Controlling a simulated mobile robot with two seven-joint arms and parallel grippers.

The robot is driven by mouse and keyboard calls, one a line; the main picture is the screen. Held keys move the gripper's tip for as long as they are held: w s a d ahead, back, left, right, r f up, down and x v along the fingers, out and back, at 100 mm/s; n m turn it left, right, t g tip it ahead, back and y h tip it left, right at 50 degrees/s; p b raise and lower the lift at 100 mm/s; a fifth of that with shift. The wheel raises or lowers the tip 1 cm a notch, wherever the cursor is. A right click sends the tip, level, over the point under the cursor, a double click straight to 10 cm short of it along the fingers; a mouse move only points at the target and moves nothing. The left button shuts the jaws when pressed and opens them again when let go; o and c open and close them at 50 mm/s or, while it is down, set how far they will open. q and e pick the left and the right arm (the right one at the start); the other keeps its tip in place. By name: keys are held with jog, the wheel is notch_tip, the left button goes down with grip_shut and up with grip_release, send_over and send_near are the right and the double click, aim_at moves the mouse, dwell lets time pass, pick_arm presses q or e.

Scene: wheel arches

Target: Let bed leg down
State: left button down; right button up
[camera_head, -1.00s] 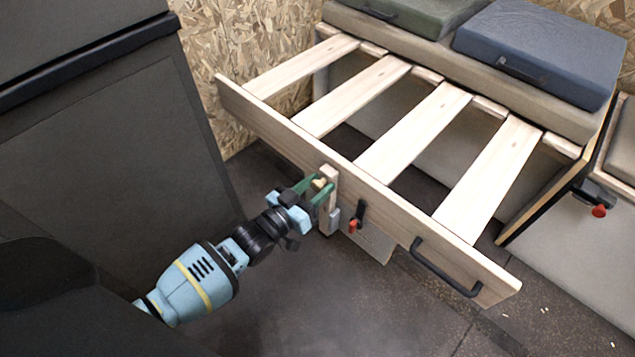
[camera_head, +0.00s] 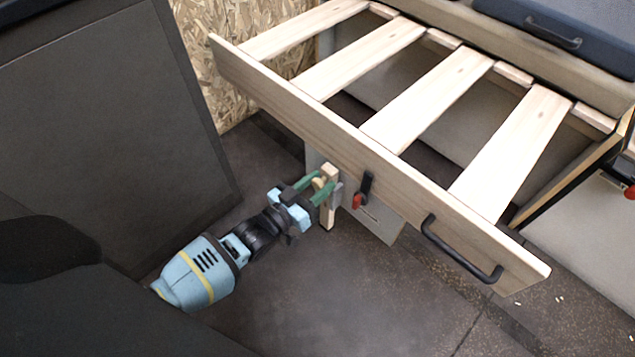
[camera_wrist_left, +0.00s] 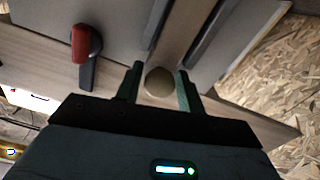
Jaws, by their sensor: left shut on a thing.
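The bed leg (camera_head: 328,211) is a short pale wooden post. It hangs upright at the lower edge of the bed's front board (camera_head: 285,105), beside a grey panel. I cannot tell whether its foot touches the floor. A round wooden knob (camera_head: 318,183) sits on the leg's upper part; it also shows in the left wrist view (camera_wrist_left: 160,83). My left gripper (camera_head: 317,187) is shut on this knob, one green finger on each side. A lever with a red tip (camera_head: 360,195) is on the board just right of the leg. My right gripper is not in view.
Wooden slats (camera_head: 415,105) run back from the board to the bench. A black handle (camera_head: 460,250) is on the board's right part. A dark cabinet (camera_head: 110,130) stands at left. The dark floor (camera_head: 330,290) below the leg is clear.

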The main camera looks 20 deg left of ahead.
pick_arm(q)
jog(key=c, duration=1.1)
grip_release()
jog(key=shift+o, duration=0.2)
jog(key=shift+s, duration=0.1)
jog(key=shift+s+a, duration=0.1)
jog(key=shift+s, duration=0.2)
jog(key=p+v, duration=0.3)
jog(key=v, duration=0.4)
